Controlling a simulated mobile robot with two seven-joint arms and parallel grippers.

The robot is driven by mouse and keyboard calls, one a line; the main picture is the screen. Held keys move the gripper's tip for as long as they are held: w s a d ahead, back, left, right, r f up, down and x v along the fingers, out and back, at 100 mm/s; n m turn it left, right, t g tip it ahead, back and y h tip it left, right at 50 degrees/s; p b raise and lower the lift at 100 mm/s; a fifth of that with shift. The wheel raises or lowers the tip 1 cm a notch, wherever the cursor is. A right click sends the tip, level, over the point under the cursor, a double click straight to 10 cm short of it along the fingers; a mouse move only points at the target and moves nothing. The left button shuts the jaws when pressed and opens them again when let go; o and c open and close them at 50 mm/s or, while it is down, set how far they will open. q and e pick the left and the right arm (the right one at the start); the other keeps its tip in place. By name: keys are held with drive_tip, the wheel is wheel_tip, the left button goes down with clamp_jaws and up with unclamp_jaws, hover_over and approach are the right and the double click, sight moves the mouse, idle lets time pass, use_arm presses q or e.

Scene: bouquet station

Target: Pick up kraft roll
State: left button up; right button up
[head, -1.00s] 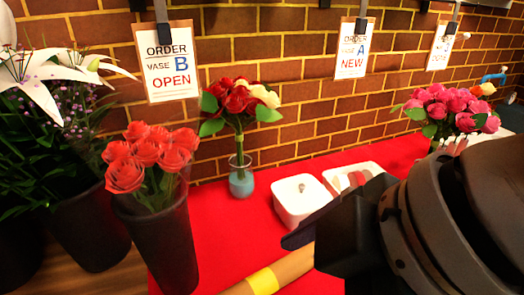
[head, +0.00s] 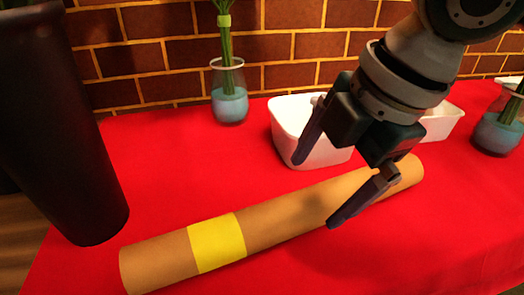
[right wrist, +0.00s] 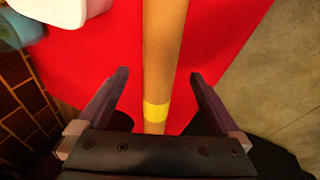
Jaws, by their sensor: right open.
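The kraft roll (head: 290,214) is a long brown tube with a yellow band (head: 217,242). It lies at a slant on the red cloth, its left end nearer to me. My right gripper (head: 318,192) is open and empty above the roll, right of the yellow band, one finger over its far side and one near its near side. In the right wrist view the roll (right wrist: 164,50) runs up between the two open fingers of the gripper (right wrist: 152,82), with the yellow band close to the palm. My left gripper is not in view.
A black bucket (head: 55,125) stands at the left. A glass vase (head: 229,95) with green stems stands by the brick wall. A white container (head: 290,125) sits behind the roll, another (head: 440,122) to its right. A second vase (head: 497,130) is at the right edge.

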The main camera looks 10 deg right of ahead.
sight(305, 202)
drive_tip(key=shift+a+f, duration=0.2)
drive_tip(key=shift+f, duration=0.45)
drive_tip(key=b+x, duration=0.1)
drive_tip(key=x, duration=0.1)
drive_tip(key=b+x, duration=0.1)
drive_tip(key=x, duration=0.2)
drive_tip(key=shift+w+d+f, duration=0.15)
drive_tip(key=shift+w+f, duration=0.05)
drive_tip(key=shift+f, duration=0.1)
drive_tip(key=c, duration=1.3)
clamp_jaws()
drive_tip(key=shift+r, duration=0.15)
